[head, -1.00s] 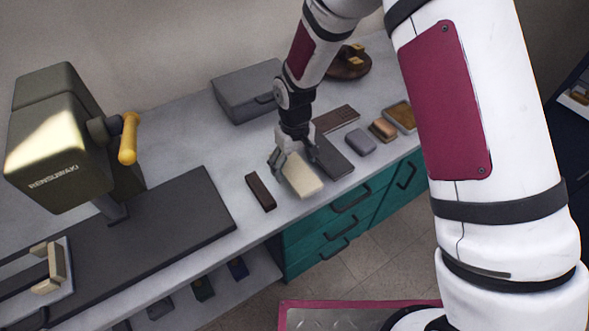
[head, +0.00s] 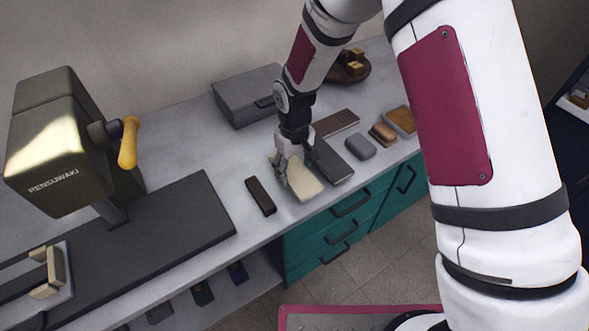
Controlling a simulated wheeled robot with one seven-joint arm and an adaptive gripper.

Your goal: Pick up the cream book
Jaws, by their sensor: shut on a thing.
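The cream book (head: 305,187) is a small pale block on the grey counter in the head view, near its front edge. My gripper (head: 290,182) points down at the book's left and back part and is shut on it. The fingers cover part of the book. I cannot tell whether the book is still touching the counter.
A dark brown block (head: 260,196) lies left of the book and a dark grey book (head: 332,162) lies right. A grey rounded block (head: 360,146) and a grey case (head: 240,97) are farther off. A machine with a yellow handle (head: 128,143) stands left.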

